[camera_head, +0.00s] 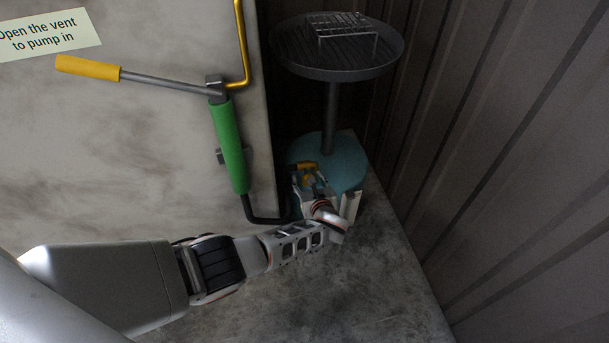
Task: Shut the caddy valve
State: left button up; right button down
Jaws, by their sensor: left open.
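The caddy (343,158) is a teal body on the floor at the right of the bench, with a post rising to a round dark pan (300,50). A small yellow handle (307,166), which looks like the caddy valve, shows at the caddy's near left side. My left gripper (309,181) is open at this handle, reaching in from the lower left. Whether its fingers touch the handle I cannot tell. The gripper and wrist hide the lower front of the caddy. My right gripper is not in view.
A hand pump with a green barrel (228,147) and a yellow-gripped lever (88,68) stands left of the caddy; its black hose bends toward the caddy. A wire rack (343,24) sits on the pan. A corrugated wall (470,130) closes the right. Bare floor (370,290) lies in front.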

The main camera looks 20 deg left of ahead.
pick_arm(q)
jog(key=shift+w, duration=0.15)
jog(key=c, duration=1.1)
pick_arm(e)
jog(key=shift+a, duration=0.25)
